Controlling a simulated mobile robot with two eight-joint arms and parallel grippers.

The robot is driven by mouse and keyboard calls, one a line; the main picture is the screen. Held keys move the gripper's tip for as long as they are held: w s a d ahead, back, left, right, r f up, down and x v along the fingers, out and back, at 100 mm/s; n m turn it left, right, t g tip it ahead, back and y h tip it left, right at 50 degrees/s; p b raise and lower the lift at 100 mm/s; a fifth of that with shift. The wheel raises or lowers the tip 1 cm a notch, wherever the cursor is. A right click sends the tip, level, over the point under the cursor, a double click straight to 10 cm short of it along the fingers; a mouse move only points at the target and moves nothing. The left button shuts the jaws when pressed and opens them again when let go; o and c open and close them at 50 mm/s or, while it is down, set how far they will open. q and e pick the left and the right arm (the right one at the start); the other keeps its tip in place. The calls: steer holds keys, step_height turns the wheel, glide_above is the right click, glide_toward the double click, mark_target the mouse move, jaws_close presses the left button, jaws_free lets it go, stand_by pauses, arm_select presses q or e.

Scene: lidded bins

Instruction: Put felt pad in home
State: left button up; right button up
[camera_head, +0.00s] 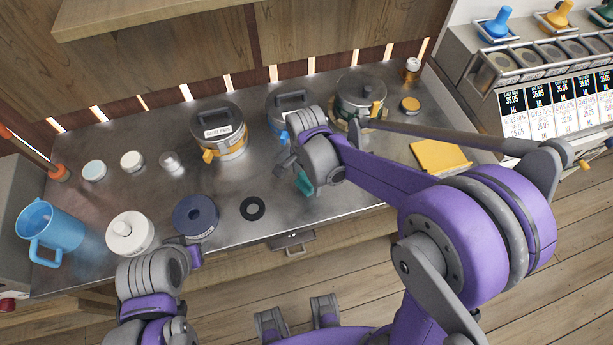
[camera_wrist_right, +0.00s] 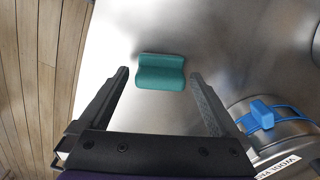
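A small teal piece with a curved profile, likely the felt pad, (camera_wrist_right: 161,72) lies on the metal counter; it shows partly in the head view (camera_head: 304,183), behind my gripper. My right gripper (camera_wrist_right: 160,78) is open above it, with the piece between and just ahead of the fingertips, apparently untouched. Three lidded grey bins stand at the back: one with an orange latch (camera_head: 222,140), one with a blue latch (camera_head: 279,98), also in the wrist view (camera_wrist_right: 262,115), and one at right (camera_head: 360,88). Their lids are on. My left gripper (camera_head: 188,252) is low at left; its fingers are unclear.
A black ring (camera_head: 252,208), a navy disc (camera_head: 195,216), a white lidded round (camera_head: 130,233) and a blue jug (camera_head: 50,230) stand along the front. A yellow pad (camera_head: 439,156) lies at right. Small jars stand at back left.

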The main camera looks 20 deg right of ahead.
steer(key=shift+r, duration=0.1)
step_height(320, 180, up, 12)
steer(key=p, duration=0.1)
steer(key=s+d+f+n+t, duration=0.1)
steer(key=s+d+n+t, duration=0.1)
steer(key=s+n, duration=0.4)
steer(key=s+d+f+n+t, duration=0.2)
steer(key=s+d+n+t, duration=0.1)
steer(key=s+n, duration=0.4)
steer(key=shift+s+d, duration=0.55)
steer(key=shift+d, duration=0.3)
